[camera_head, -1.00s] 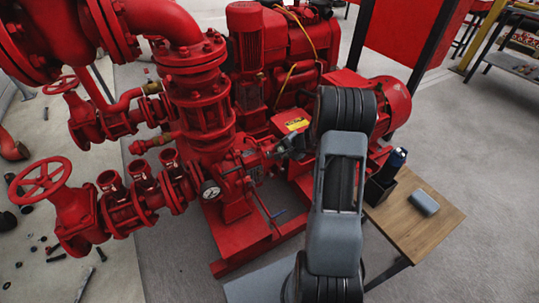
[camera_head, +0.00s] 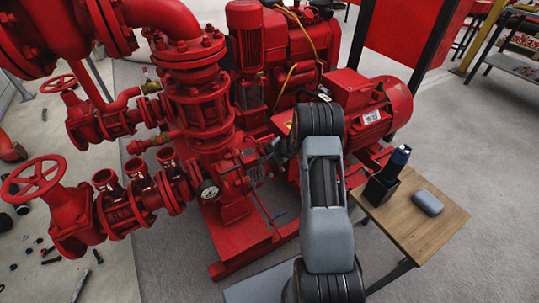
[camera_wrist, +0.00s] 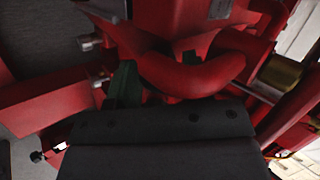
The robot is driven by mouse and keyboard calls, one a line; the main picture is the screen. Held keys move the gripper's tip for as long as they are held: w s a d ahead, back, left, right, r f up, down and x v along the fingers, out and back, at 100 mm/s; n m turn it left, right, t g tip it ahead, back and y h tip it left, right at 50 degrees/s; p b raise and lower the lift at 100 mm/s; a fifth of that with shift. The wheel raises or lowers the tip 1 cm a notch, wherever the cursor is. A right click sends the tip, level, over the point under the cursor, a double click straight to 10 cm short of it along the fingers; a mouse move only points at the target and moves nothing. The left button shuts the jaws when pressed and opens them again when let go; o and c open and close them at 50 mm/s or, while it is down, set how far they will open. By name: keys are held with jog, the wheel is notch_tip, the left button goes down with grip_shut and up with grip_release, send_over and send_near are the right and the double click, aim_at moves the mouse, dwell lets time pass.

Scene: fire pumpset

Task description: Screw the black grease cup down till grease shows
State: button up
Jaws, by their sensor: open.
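The red pump (camera_head: 232,170) stands left of my arm in the head view, with a pressure gauge (camera_head: 209,190) on its front. My gripper (camera_head: 268,151) is small and partly hidden by my arm, close to the pump's right side. In the wrist view the gripper's dark body fills the lower middle, and a dark green finger (camera_wrist: 125,84) reaches toward red pump parts. The jaws are open and I see nothing held. I cannot clearly make out the black grease cup or any grease in either view. Whether the finger touches the pump cannot be told.
A wooden table (camera_head: 428,222) at right holds a black holder with a dark bottle (camera_head: 398,160) and a grey case (camera_head: 428,202). The red motor (camera_head: 372,105) is behind my arm. Red valves (camera_head: 68,210) and scattered small parts are at left.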

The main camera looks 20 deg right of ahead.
jog(key=c, duration=0.7)
jog(key=shift+o, duration=0.2)
jog(key=b, duration=0.1)
jog(key=m+b, duration=0.1)
jog(key=shift+f+m+b, duration=0.25)
jog(key=shift+m+b, duration=0.05)
jog(key=shift+b, duration=0.05)
jog(key=m+t+b, duration=0.1)
jog(key=m+b, duration=0.1)
jog(key=b, duration=0.1)
jog(key=shift+f+m, duration=0.1)
jog(key=shift+m, duration=0.2)
jog(key=m+t+b, duration=0.1)
jog(key=m+b, duration=0.2)
jog(key=shift+s+m, duration=0.15)
jog(key=shift+m, duration=0.15)
jog(key=shift+m+t+b, duration=0.4)
jog(key=shift+m+b, duration=0.9)
jog(key=shift+m, duration=0.5)
jog(key=shift+r, duration=0.2)
